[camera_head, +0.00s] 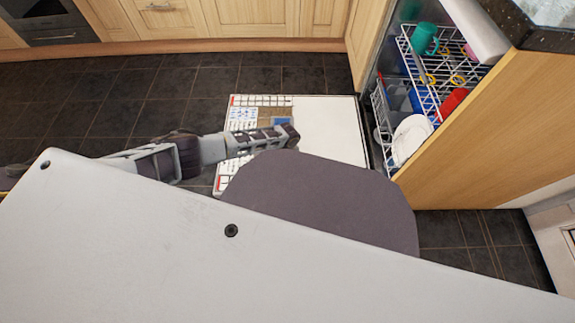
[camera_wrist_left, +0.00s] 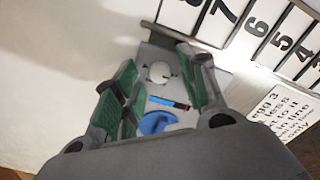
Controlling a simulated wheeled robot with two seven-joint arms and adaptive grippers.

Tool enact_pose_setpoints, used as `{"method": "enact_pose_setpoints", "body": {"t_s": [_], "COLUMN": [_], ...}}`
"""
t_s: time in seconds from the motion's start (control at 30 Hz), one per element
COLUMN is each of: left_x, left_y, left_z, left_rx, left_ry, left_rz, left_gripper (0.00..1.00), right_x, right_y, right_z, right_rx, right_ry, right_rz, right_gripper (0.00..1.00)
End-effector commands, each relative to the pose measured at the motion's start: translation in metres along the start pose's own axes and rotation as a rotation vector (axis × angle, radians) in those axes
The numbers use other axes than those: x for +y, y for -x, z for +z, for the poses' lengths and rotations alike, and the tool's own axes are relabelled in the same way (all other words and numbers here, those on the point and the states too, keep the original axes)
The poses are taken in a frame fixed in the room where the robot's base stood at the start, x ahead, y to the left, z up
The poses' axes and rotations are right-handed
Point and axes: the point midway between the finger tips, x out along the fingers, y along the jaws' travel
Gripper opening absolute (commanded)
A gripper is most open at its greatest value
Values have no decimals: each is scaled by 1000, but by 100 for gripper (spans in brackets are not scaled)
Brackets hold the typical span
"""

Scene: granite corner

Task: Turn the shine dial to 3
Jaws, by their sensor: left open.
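The white shine dial (camera_wrist_left: 160,72) sits on a grey plate in the left wrist view, with a small dark mark on its face that is too small to read. Whether the fingers are at the dial's height I cannot tell. In the head view my left gripper (camera_head: 288,136) is over the lowered dishwasher door (camera_head: 330,125); the dial is hidden there. My right gripper is not in view.
Large black numbers (camera_wrist_left: 255,28) and a printed text card (camera_wrist_left: 280,112) are on the door. Dishwasher racks (camera_head: 425,75) with cups and a white plate (camera_head: 411,138) stand right of the door. Dark floor tiles (camera_head: 100,100) are clear to the left.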

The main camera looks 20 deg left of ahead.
Motion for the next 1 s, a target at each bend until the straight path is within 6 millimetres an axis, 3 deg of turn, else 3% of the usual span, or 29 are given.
{"method": "enact_pose_setpoints", "body": {"t_s": [0.27,0.6,1.0], "left_x": [0,0,0], "left_y": [0,0,0], "left_z": [0,0,1], "left_rx": [0,0,-2], "left_ry": [0,0,-12], "left_rz": [0,0,0], "left_gripper": [42,1,0], "right_x": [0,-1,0], "right_y": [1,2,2], "right_z": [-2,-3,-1], "right_rx": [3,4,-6], "right_ry": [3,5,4], "right_rz": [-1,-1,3], "right_gripper": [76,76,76]}}
